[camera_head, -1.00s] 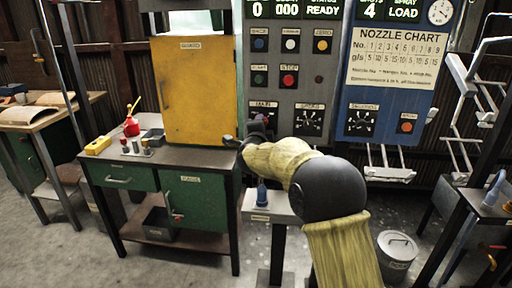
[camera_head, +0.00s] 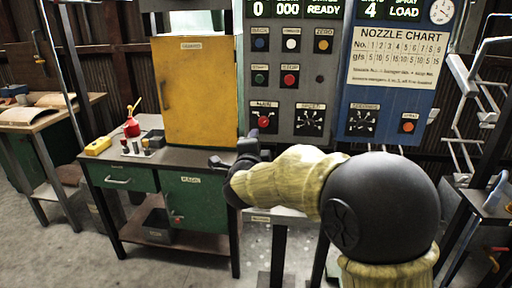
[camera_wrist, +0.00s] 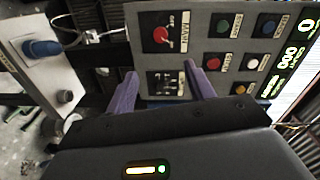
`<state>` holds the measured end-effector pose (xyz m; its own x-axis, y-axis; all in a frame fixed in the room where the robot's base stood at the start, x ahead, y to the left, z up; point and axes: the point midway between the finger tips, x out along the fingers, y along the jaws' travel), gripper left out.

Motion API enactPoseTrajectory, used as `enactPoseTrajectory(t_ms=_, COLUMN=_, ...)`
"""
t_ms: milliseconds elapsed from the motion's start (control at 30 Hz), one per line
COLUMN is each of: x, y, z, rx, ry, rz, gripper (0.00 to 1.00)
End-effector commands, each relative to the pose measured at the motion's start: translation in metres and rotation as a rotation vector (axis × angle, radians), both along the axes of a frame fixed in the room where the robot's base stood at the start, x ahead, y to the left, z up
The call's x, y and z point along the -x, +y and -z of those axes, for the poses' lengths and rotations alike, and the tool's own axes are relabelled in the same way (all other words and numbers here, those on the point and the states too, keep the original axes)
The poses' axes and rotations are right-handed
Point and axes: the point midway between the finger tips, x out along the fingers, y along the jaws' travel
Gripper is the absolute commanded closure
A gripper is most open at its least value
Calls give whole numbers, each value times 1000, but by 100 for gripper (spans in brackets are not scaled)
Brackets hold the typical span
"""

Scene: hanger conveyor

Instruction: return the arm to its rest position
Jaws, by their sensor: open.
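My gripper (camera_head: 236,160) is in front of the grey control panel (camera_head: 318,70), below and left of the red rotary switch (camera_head: 264,122). My arm reaches in from the lower right with a yellowish sleeve. In the wrist view my gripper (camera_wrist: 162,88) shows its two purple fingers apart, with nothing between them. The panel, the red switch (camera_wrist: 161,36) and a dial (camera_wrist: 165,83) lie beyond the fingers, clear of them.
A green workbench (camera_head: 195,200) with a yellow cabinet (camera_head: 197,90) stands left of my arm. A narrow light stand (camera_head: 262,217) is under my arm. A blue-tipped piece (camera_wrist: 42,48) sits on a pale plate in the wrist view. Metal racks (camera_head: 470,120) stand at right.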

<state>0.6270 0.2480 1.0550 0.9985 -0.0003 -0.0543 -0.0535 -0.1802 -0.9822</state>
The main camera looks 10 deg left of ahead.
Motion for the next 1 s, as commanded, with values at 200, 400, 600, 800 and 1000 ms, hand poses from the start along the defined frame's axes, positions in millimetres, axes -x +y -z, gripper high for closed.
enactPoseTrajectory(t_ms=200, x=0, y=0, z=0, rx=3, ry=1, rz=-2, gripper=46)
enactPoseTrajectory(t_ms=400, x=3, y=-20, z=19, rx=146, ry=73, rz=-72, gripper=46)
enactPoseTrajectory(t_ms=600, x=36, y=-76, z=80, rx=500, ry=298, rz=-264, gripper=46)
enactPoseTrajectory(t_ms=800, x=107, y=-144, z=151, rx=820, ry=582, rz=-494, gripper=46)
enactPoseTrajectory(t_ms=1000, x=185, y=-198, z=198, rx=1007, ry=816, rz=-700, gripper=46)
